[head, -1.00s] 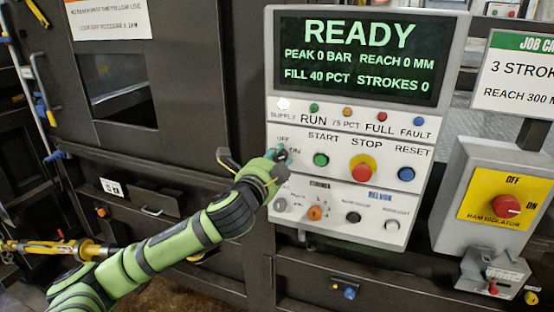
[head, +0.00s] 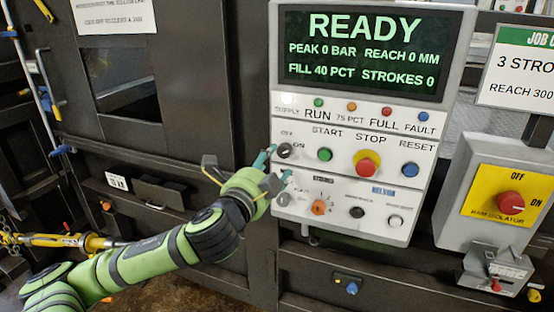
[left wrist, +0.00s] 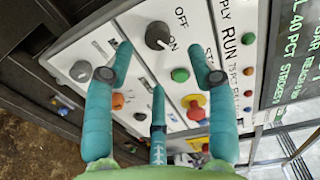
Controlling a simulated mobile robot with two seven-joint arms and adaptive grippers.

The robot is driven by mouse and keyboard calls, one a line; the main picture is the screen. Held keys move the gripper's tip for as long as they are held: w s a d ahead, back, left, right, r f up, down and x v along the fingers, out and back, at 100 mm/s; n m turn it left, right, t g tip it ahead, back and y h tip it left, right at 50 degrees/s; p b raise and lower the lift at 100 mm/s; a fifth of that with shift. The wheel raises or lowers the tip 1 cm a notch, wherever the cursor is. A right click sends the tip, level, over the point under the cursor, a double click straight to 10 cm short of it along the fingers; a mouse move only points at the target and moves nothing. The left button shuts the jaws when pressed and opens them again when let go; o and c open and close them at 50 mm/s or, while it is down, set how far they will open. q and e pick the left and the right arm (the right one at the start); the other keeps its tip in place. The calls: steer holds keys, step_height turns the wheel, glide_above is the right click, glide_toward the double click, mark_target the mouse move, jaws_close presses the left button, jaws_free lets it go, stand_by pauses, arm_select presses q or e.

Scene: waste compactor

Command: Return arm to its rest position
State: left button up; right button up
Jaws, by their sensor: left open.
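My left arm, green with dark joints, reaches from the lower left to the control panel (head: 340,139). My left gripper (head: 277,168) is open and empty, its teal fingers just in front of the panel's left edge, near the dark supply knob (head: 284,151). In the left wrist view the spread fingers (left wrist: 160,62) frame the panel face. The supply knob (left wrist: 157,35) shows between and beyond the fingertips, with nothing gripping it. The display (head: 375,52) reads READY. My right gripper is not in view.
The green start button (head: 325,154), red stop button (head: 367,164) and orange selector (head: 318,208) are close to the gripper. The yellow ram isolator box (head: 500,195) stands to the right. A dark machine front with a handle (head: 160,193) lies behind the arm.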

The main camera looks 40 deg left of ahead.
arm_select(q)
steer(key=shift+s+d, duration=0.1)
steer(key=shift+s, duration=0.2)
stand_by(0.4)
